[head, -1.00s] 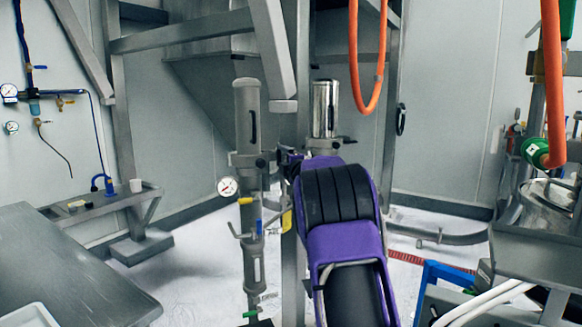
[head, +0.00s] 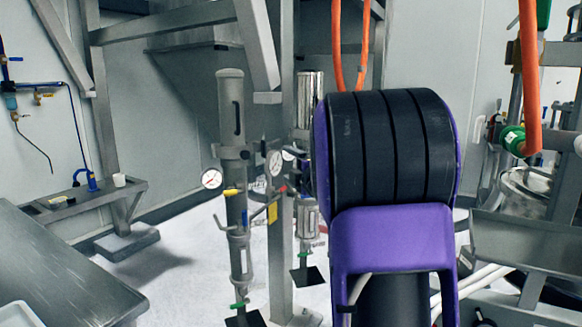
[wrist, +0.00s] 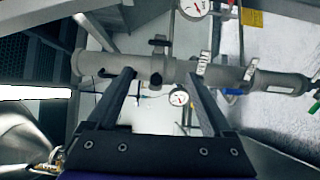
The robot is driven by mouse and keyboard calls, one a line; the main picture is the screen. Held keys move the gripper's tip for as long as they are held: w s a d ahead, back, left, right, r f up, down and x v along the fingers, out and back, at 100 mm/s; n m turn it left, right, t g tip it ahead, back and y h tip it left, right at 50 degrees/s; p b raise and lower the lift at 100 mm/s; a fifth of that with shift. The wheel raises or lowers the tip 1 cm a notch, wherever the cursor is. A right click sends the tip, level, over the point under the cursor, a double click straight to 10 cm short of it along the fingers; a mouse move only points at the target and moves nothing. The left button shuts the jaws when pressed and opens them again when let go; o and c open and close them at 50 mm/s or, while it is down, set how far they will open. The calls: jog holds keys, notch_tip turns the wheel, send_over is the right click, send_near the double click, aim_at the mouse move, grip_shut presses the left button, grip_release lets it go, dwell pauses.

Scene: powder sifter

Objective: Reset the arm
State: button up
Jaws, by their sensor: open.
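My gripper (wrist: 162,76) shows in the wrist view with its two dark fingers spread wide apart and nothing held between them. A grey pipe-like cylinder (wrist: 245,76) runs across the picture beyond the fingertips; I cannot tell how far away it is. My purple and black arm (head: 392,150) rises at the right of centre in the head view and hides my gripper there.
Two upright filter cylinders with gauges, one grey (head: 231,110) and one shiny (head: 309,92), stand by the steel frame post left of my arm. A steel table (head: 60,265) fills the lower left. Orange hoses (head: 529,75) hang at right. Floor between table and cylinders is clear.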

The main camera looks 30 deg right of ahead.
jog(key=shift+s, duration=0.35)
